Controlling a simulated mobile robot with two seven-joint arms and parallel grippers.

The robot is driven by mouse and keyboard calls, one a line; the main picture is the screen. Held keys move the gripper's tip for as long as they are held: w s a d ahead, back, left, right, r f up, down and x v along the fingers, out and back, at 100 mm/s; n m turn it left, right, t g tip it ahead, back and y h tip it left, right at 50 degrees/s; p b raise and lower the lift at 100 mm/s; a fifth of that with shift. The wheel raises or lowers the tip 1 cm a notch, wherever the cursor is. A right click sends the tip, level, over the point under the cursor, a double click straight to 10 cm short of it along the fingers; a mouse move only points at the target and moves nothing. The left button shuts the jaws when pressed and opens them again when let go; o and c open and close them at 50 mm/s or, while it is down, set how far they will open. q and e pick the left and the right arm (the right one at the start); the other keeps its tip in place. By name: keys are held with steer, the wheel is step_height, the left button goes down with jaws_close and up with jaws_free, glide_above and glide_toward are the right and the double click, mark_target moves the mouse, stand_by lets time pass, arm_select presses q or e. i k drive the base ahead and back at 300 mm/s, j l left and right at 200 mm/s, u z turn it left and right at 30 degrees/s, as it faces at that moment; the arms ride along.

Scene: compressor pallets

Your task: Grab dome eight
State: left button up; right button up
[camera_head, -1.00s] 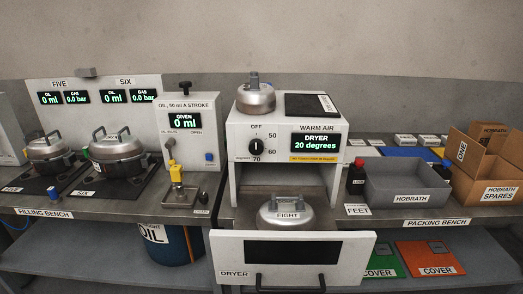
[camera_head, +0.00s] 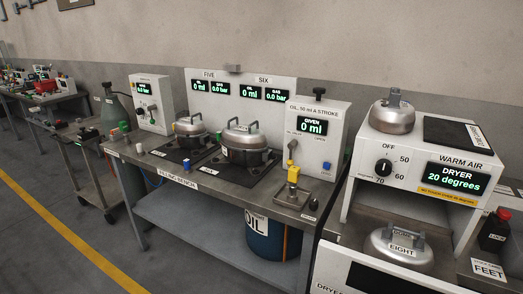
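Dome eight (camera_head: 398,250) is a silver dome with a handle on top and a white label reading EIGHT. It sits in the pulled-out drawer of the warm air dryer (camera_head: 360,275), at the lower right of the head view. Another silver dome (camera_head: 392,115) stands on top of the dryer; no number shows on it. Neither of my grippers is in view.
The filling bench (camera_head: 225,190) carries two silver domed vessels (camera_head: 245,142) and the oil dispenser (camera_head: 318,135). A blue oil drum (camera_head: 270,235) stands under it. A trolley (camera_head: 95,165) stands at its left end. The floor at the lower left is clear, with a yellow line.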

mark_target(409, 250)
steer(key=l+z, duration=0.1)
steer(key=z, duration=0.95)
steer(key=j, duration=0.9)
steer(key=i+z, duration=0.05)
